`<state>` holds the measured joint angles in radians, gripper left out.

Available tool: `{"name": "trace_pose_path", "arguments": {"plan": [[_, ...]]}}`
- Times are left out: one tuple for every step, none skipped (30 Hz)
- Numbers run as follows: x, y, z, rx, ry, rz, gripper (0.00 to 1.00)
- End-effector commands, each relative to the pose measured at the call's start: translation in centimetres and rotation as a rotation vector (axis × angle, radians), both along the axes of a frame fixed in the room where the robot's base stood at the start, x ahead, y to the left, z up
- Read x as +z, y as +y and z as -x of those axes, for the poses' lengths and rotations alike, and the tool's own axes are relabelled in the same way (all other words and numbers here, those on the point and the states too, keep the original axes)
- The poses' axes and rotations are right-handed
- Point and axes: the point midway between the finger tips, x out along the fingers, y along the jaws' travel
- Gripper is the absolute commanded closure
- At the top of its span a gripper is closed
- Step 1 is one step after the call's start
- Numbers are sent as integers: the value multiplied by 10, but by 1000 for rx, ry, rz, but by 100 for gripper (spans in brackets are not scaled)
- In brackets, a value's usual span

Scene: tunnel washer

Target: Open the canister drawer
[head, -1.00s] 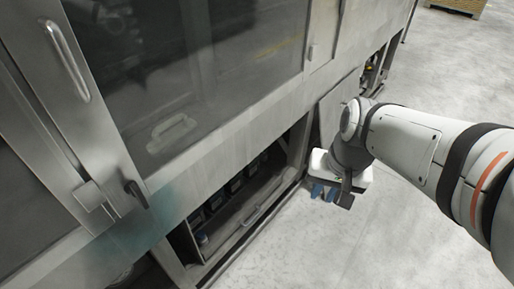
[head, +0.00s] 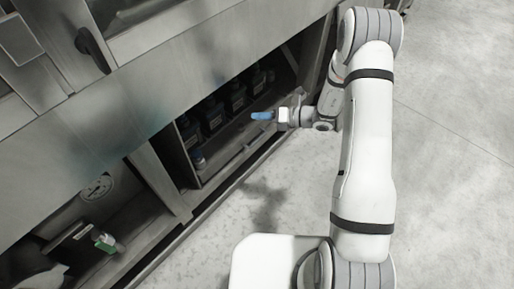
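The canister drawer (head: 216,172) is a low grey metal tray in the lower opening of the machine in the head view. It sits inside the frame, not visibly pulled out. Several dark canisters (head: 235,97) stand in a row in it, and a small blue-capped item (head: 198,159) is at its near left end. My gripper (head: 262,116) has blue fingertips pointing left, over or in front of the right part of the drawer. The fingertips overlap from this angle, so their gap is hidden. I see no contact with the drawer.
A dark lever handle (head: 93,50) sticks out of the panel above. At lower left, another opening holds a round gauge (head: 97,188) and a valve with a green part (head: 106,243). The pale floor (head: 450,180) to the right is clear.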

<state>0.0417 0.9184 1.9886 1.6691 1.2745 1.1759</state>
Motion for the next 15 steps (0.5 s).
{"name": "trace_pose_path", "arguments": {"plan": [[-51, -3, -8, -80, 91, -42, 79], [-70, -4, -14, -130, 141, -69, 79], [-96, -8, -20, -196, 204, -104, 79], [-114, -10, -24, -243, 250, -129, 79], [-132, -13, -28, -288, 290, -152, 79], [-154, -17, -31, -343, 342, -182, 79], [-169, -20, -33, -381, 377, -202, 79], [-183, -23, -35, -417, 407, -222, 79], [-199, -26, -37, -458, 443, -245, 79], [-209, -29, -38, -485, 464, -259, 79], [-218, -31, -38, -509, 485, -272, 79], [-227, -34, -39, -535, 505, -286, 79], [-233, -35, -39, -552, 519, -294, 79], [-237, -37, -39, -564, 528, -302, 79], [-242, -37, -40, -575, 536, -308, 79]]}}
